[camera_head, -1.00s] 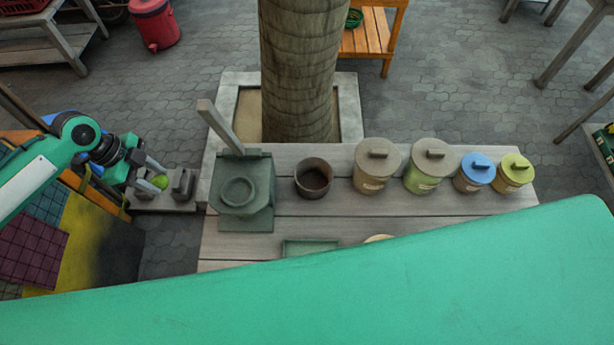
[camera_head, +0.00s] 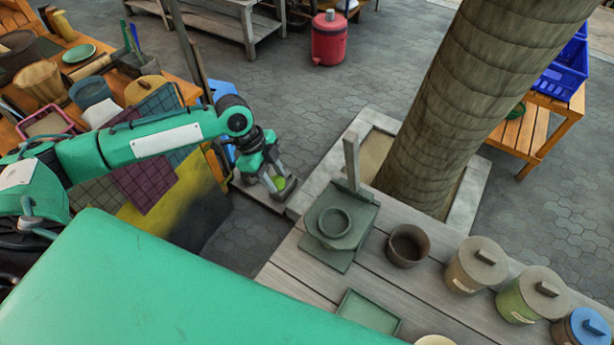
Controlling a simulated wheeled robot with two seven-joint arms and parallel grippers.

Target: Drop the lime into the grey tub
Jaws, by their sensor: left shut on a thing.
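The lime (camera_head: 279,183) is a small bright green fruit left of the middle of the head view. My left gripper (camera_head: 277,180) is shut on it and holds it over a low grey ledge, past the left end of the plank table. A dark grey shape shows right by the lime, partly hidden by the gripper; I cannot tell whether it is the grey tub. My right gripper is out of view.
The plank table (camera_head: 302,272) carries a green-grey press (camera_head: 341,247), a dark open pot (camera_head: 407,246), a shallow green tray (camera_head: 368,312) and several lidded canisters. A tree trunk (camera_head: 455,105) stands behind. A crowded orange table fills the left.

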